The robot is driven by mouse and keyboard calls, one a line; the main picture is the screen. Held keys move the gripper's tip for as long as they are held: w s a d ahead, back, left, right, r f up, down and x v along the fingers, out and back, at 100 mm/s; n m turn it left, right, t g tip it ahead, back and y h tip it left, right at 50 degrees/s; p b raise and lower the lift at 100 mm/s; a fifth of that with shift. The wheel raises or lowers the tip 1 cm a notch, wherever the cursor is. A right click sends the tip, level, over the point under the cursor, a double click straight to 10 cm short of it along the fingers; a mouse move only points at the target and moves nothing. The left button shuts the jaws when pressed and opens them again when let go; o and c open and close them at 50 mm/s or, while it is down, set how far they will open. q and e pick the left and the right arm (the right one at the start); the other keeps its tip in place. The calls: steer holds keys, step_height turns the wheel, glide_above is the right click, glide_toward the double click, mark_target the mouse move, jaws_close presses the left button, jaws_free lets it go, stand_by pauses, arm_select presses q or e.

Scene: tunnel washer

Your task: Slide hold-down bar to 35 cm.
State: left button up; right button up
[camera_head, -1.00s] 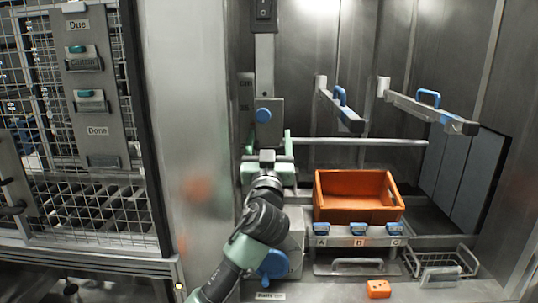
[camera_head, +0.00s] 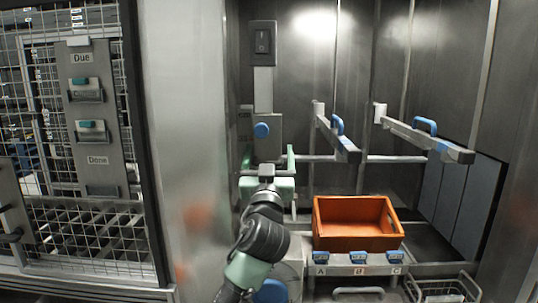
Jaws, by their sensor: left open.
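The hold-down bar (camera_head: 396,159) is a thin horizontal grey rod across the bay, above and behind an orange crate (camera_head: 355,244). Its left end meets a grey carriage (camera_head: 267,147) with a blue knob (camera_head: 261,130) on a vertical post (camera_head: 263,90). A centimetre scale (camera_head: 245,122) stands left of the carriage; its marks are too small to read exactly. My left gripper (camera_head: 268,152) is open, with its green fingers to either side of the carriage's lower part and its palm just below. Contact is hard to tell. My right gripper is not in view.
A rocker switch (camera_head: 263,41) sits above the post. A wire cage (camera_head: 80,235) stands left.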

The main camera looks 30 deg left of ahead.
arm_select(q)
steer(key=b+v, duration=0.3)
steer(key=v, duration=0.4)
steer(key=shift+d, duration=0.2)
steer(key=shift+s+f, duration=0.1)
steer(key=shift+s, duration=0.05)
